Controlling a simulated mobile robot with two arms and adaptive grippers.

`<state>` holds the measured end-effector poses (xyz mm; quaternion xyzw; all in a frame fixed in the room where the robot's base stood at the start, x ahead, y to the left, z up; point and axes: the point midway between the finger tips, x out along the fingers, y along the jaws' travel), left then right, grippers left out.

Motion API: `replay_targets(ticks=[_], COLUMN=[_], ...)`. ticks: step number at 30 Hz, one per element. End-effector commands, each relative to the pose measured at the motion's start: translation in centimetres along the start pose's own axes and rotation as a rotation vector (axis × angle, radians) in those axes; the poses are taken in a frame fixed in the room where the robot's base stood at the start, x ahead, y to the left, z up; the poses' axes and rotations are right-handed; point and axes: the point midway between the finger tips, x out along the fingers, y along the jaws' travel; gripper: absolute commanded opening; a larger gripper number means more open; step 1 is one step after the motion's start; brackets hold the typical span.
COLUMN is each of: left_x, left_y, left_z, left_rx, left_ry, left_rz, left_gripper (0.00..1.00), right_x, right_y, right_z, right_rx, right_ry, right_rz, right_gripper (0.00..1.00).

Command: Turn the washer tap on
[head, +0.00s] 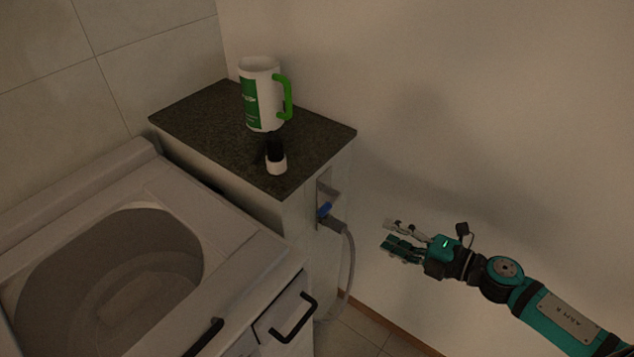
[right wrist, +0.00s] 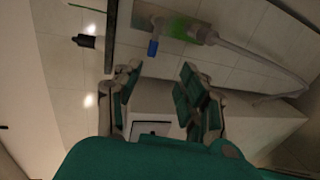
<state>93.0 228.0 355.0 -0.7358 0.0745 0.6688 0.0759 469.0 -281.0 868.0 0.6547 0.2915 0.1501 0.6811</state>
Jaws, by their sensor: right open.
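The washer tap shows as a blue handle (head: 324,210) on a grey fitting at the side of the counter cabinet, with a grey hose (head: 350,262) running down from it. In the right wrist view the blue handle (right wrist: 153,47) is ahead of the fingers, near the top middle. My right gripper (head: 393,236) is open and empty, to the right of the tap and apart from it. In the right wrist view its two fingers (right wrist: 155,98) stand spread with a gap between them. My left gripper is not in view.
A dark countertop (head: 190,125) holds a white and green mug (head: 262,95) and a small black and white bottle (head: 276,158). Free room lies between gripper and tap.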

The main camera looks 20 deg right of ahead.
Motion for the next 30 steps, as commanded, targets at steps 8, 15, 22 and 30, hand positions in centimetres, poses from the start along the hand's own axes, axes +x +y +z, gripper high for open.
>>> replay_targets(ticks=[8, 15, 22, 30], left_x=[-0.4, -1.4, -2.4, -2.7], left_y=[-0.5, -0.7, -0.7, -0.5], left_z=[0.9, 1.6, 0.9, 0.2], left_rx=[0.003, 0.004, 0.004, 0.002], left_ry=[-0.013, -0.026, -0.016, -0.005], left_rz=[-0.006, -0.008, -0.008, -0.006], left_gripper=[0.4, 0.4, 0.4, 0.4], right_x=[1.5, 5.8, 10.8, 15.6], right_y=[0.9, 1.1, 1.1, 0.8], right_z=[-0.7, -0.7, -0.8, -0.9], right_rx=[-0.029, -0.028, -0.025, -0.024], right_ry=[0.024, 0.023, 0.021, 0.021], right_rz=[0.004, 0.007, 0.008, 0.005], right_gripper=[0.41, 0.41, 0.41, 0.41])
